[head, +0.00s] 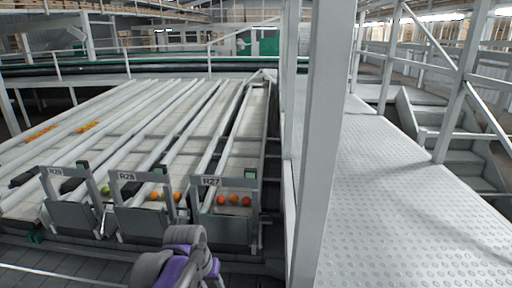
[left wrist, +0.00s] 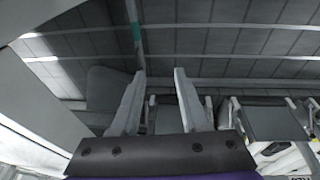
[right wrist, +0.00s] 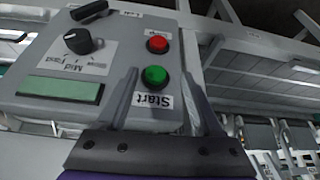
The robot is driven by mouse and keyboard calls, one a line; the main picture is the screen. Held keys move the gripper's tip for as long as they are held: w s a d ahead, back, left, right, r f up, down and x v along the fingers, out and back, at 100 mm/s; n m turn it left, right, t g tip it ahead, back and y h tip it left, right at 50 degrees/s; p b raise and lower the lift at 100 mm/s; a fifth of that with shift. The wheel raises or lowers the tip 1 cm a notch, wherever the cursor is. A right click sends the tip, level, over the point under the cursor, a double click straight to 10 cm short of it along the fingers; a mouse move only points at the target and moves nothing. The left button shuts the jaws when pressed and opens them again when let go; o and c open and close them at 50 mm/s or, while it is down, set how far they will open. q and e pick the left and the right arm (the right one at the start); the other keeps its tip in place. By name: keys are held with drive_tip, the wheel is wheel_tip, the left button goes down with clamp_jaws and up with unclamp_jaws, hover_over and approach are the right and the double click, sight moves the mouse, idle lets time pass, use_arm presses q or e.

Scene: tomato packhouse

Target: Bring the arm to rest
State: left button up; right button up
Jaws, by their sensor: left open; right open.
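My left gripper (left wrist: 159,73) is open and empty in the left wrist view, with its two grey fingers apart. Grey floor panels and rails show beyond it. My right gripper (right wrist: 160,72) is open and empty in the right wrist view. Its fingers show in front of a grey control box (right wrist: 40,112), one on each side of the green Start button (right wrist: 154,76); I cannot tell whether they touch the box. In the head view, part of my own purple and grey arm shows at the bottom, its gripper not clearly visible.
The control box also has a red button (right wrist: 157,44), a dial (right wrist: 77,41) and a green display (right wrist: 60,89). Sloping lanes labelled R29, R28 and R27 (head: 211,181) hold several tomatoes (head: 234,199). A white post (head: 325,130) stands before an empty walkway (head: 385,190) at right.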

drive_tip(key=r+p, duration=0.1)
drive_tip(key=r, duration=0.1)
drive_tip(key=w+r+p, duration=0.1)
drive_tip(key=r+p, duration=0.1)
drive_tip(key=shift+r, duration=0.15)
use_arm(q)
drive_tip(key=s+a+f+t, duration=0.1)
drive_tip(key=s+a, duration=0.2)
drive_tip(key=s, duration=0.7)
drive_tip(key=s+a+f+t+y, duration=0.1)
drive_tip(key=s+a+f, duration=0.1)
drive_tip(key=s, duration=0.8)
drive_tip(key=shift+s+a+f+t, duration=0.15)
drive_tip(key=shift+s+a+t, duration=0.2)
drive_tip(key=shift+a, duration=0.25)
